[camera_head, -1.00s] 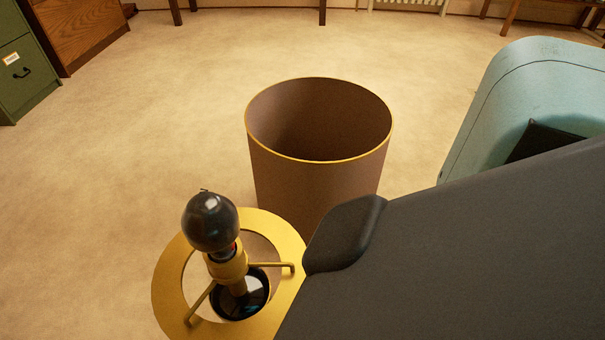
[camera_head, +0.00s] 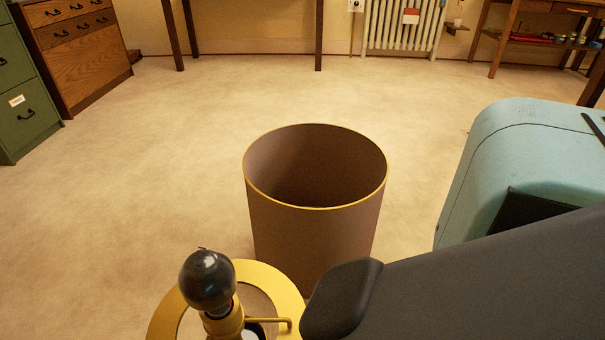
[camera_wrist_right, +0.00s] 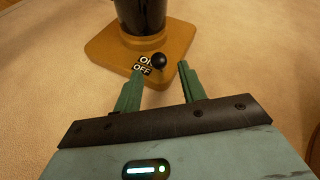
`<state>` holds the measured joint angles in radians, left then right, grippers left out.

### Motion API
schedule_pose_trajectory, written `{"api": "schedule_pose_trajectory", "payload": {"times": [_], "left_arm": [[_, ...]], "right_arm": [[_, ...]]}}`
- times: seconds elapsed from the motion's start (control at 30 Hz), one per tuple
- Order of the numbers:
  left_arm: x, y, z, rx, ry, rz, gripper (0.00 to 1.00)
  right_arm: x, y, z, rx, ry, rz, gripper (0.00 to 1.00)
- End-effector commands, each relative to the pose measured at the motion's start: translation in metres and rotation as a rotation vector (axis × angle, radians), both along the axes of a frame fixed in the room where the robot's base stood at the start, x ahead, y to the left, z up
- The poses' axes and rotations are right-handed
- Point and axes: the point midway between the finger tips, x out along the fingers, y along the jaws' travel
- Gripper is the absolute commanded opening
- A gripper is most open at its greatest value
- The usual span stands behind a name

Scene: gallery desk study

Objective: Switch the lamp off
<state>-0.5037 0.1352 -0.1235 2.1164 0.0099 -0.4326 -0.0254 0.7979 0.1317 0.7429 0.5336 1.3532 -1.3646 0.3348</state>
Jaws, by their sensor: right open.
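In the right wrist view, the lamp base (camera_wrist_right: 110,47) is a square ochre plate with a dark column (camera_wrist_right: 141,14) rising from it. On it are ON and OFF labels (camera_wrist_right: 143,66) with a round black knob (camera_wrist_right: 159,60) beside the ON label. My right gripper (camera_wrist_right: 160,69) is open, with its green fingers either side of the knob in the picture; I cannot tell whether they touch it. In the head view, a dark bulb-shaped ball (camera_head: 207,280) stands on a yellow socket inside a yellow ring (camera_head: 282,283). It looks unlit. My left gripper is out of view.
A brown open-topped cylinder (camera_head: 317,238) with a gold rim stands ahead. A pale blue rounded piece (camera_head: 478,160) is at right. Wooden drawers (camera_head: 85,60), a green cabinet (camera_head: 22,100) and a radiator (camera_head: 400,25) are farther back. Open floor lies at left and behind the cylinder.

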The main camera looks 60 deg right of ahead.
Motion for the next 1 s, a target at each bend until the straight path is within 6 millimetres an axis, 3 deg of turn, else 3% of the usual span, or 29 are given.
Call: {"api": "schedule_pose_trajectory", "payload": {"times": [0.33,1.0], "left_arm": [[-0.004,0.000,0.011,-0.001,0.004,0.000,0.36],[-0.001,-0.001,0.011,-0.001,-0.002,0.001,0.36]], "right_arm": [[-0.024,-0.030,0.018,0.001,-0.001,0.000,0.41],[-0.026,-0.032,0.019,0.001,0.000,0.000,0.41]]}}
